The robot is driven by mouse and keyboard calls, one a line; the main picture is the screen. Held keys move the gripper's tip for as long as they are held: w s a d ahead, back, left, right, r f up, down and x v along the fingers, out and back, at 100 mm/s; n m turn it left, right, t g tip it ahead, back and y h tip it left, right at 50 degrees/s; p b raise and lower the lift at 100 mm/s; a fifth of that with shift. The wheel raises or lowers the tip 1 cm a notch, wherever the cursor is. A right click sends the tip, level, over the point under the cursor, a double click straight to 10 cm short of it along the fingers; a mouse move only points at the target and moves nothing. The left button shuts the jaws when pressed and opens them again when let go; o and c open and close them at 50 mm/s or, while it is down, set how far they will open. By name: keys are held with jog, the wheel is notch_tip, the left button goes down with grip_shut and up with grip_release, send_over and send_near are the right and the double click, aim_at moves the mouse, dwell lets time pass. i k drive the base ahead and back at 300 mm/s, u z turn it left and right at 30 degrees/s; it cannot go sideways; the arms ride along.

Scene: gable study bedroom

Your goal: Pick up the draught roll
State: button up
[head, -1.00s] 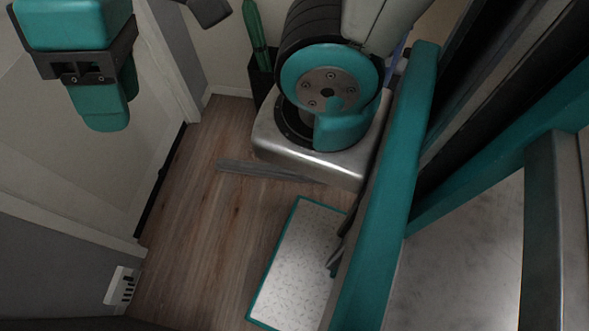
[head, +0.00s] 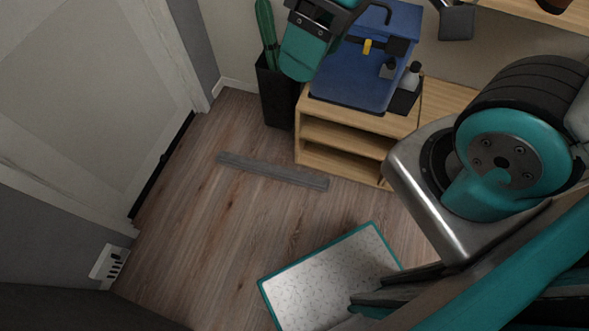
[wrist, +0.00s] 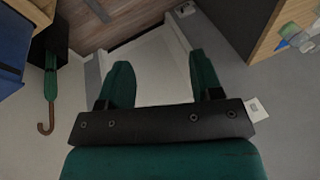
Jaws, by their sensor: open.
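The draught roll, a long thin grey strip (head: 272,170), lies flat on the wood floor in the head view, its right end near the low wooden shelf. All of it shows. My gripper (head: 302,62), with teal fingers on a dark bar, is at the top of the head view, high in the picture and apart from the roll. In the wrist view my gripper (wrist: 159,70) is open, with nothing between its fingers. A short grey piece at the top of that view may be the roll; I cannot tell.
A low wooden shelf (head: 345,138) carries a blue box (head: 350,85). A black stand (head: 275,95) holds a green umbrella (head: 266,30). A pale door (head: 90,90) is on the left. A white, teal-edged mat (head: 325,275) lies in front. Floor around the roll is clear.

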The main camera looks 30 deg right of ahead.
aim_at(312, 182)
jog(key=z, duration=0.05)
jog(key=k, duration=0.55)
jog(key=z, duration=0.5)
jog(key=i, duration=1.15)
jog(key=u, duration=0.85)
